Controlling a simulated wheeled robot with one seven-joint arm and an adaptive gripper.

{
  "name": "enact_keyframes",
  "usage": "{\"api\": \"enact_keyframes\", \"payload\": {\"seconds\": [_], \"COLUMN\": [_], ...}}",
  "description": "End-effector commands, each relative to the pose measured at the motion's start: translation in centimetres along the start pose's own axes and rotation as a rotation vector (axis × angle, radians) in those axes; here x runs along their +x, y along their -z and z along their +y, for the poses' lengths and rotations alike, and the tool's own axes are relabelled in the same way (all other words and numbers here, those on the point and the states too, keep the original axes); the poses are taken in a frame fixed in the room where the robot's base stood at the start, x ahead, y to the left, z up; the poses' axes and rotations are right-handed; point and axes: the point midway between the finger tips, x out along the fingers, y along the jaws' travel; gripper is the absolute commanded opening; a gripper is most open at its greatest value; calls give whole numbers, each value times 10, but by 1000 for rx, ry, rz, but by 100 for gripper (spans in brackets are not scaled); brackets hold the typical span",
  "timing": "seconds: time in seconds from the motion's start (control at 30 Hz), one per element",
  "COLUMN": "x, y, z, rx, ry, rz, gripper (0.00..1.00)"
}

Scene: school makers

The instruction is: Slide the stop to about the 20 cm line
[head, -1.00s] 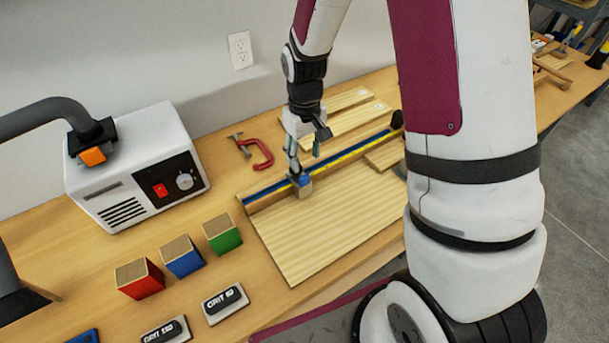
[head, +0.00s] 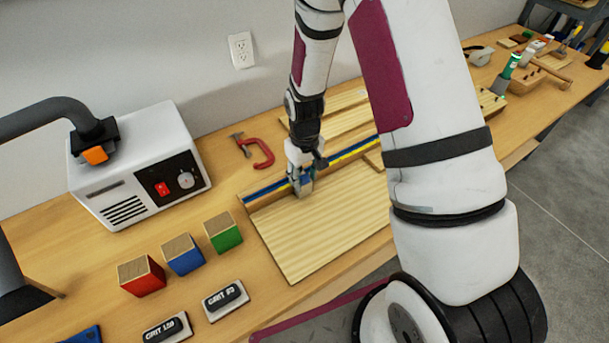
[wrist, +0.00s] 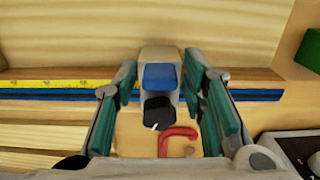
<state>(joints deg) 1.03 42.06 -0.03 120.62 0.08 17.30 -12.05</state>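The stop (wrist: 161,98) is a small grey block with a blue top and a black knob. It sits on the fence rail with the blue track (wrist: 60,95). My gripper (wrist: 160,62) is open and lowered around the stop, with one finger on each side; narrow gaps seem to show between fingers and block. In the head view my gripper (head: 305,178) hides part of the stop. The yellow scale (wrist: 60,84) runs along the rail, to the stop's left in the wrist view; its marks are too small to read.
A pale board (head: 310,235) lies before the rail. A red clamp (head: 258,152) lies behind it. Red (head: 141,277), blue (head: 183,256) and green (head: 223,233) blocks and a white machine (head: 135,165) stand to the left. The rail to the stop's right looks clear.

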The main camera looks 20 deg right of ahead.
Motion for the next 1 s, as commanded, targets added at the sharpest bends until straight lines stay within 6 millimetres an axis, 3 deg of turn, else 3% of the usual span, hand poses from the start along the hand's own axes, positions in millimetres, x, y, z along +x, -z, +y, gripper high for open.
{"api": "enact_keyframes", "payload": {"seconds": [0.03,0.13,0.47,0.57,1.0], "x": [0,0,0,1,1], "y": [0,0,0,0,0], "z": [0,0,12,29,137], "rx": [0,0,4,9,10], "ry": [0,0,-1,-2,-4], "rz": [0,0,0,0,1], "gripper": [20,0,0,0,0]}}
